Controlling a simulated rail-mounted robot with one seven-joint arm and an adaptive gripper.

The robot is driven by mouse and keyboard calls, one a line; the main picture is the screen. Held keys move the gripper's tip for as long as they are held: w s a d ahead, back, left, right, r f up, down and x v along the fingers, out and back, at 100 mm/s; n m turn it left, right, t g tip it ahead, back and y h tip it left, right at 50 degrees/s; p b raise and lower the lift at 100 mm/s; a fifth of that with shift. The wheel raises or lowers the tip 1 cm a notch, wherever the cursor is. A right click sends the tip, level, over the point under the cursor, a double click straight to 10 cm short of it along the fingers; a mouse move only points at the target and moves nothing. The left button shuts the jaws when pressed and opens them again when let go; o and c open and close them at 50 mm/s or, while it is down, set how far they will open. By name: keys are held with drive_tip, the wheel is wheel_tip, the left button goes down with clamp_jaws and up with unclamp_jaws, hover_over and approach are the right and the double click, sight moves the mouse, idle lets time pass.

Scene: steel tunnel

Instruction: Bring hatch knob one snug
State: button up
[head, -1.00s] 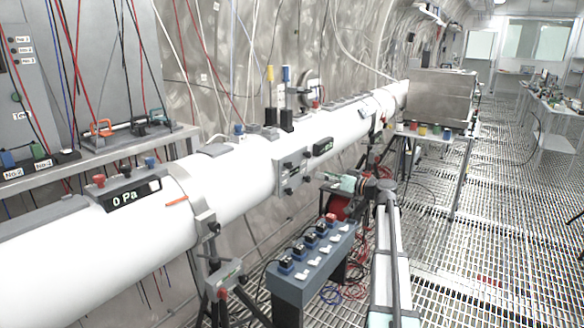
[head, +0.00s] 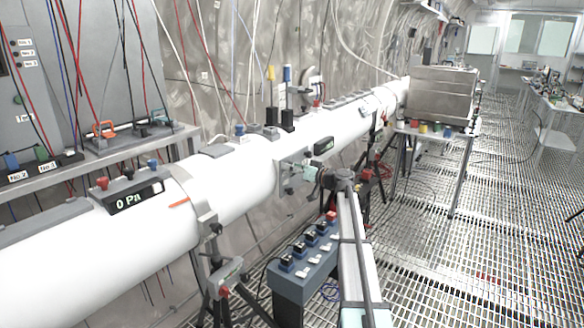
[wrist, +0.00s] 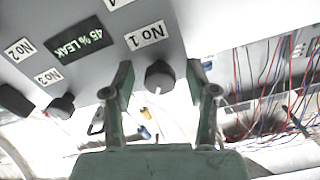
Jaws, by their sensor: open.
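Hatch knob one (wrist: 159,76) is a dark round knob beside the "No 1" label (wrist: 146,35) on a grey panel. My gripper (wrist: 160,80) is open, with one green finger on each side of the knob. In the wrist view the knob shows between the fingertips, with small gaps, so I cannot see contact. Two more dark knobs show at the left, one near "No 3" (wrist: 60,104) and one near "No 2" (wrist: 14,100). A display (wrist: 81,48) reads "45% LEAK". In the head view my gripper (head: 308,176) is at the hatch panel (head: 289,163) on the white pipe, and the knobs are hidden.
The white pipe (head: 240,172) runs along the tunnel. A blue-grey switch box (head: 290,285) stands below my arm, in front of the pipe. A tripod clamp (head: 226,276) stands left of it. Loose wires (wrist: 270,85) hang right of the panel in the wrist view.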

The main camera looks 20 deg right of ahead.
clamp_jaws()
drive_tip(key=shift+f+m+b, duration=0.1)
drive_tip(key=shift+m+b, duration=0.3)
drive_tip(key=shift+b, duration=0.05)
drive_tip(key=shift+m+b, duration=0.45)
drive_tip(key=shift+m, duration=0.15)
drive_tip(key=m+b, duration=0.1)
drive_tip(key=m, duration=0.2)
drive_tip(key=shift+m, duration=0.3)
drive_tip(key=m, duration=0.3)
drive_tip(key=shift+m, duration=0.3)
drive_tip(key=shift+r+m, duration=0.2)
drive_tip(key=shift+m, duration=1.7)
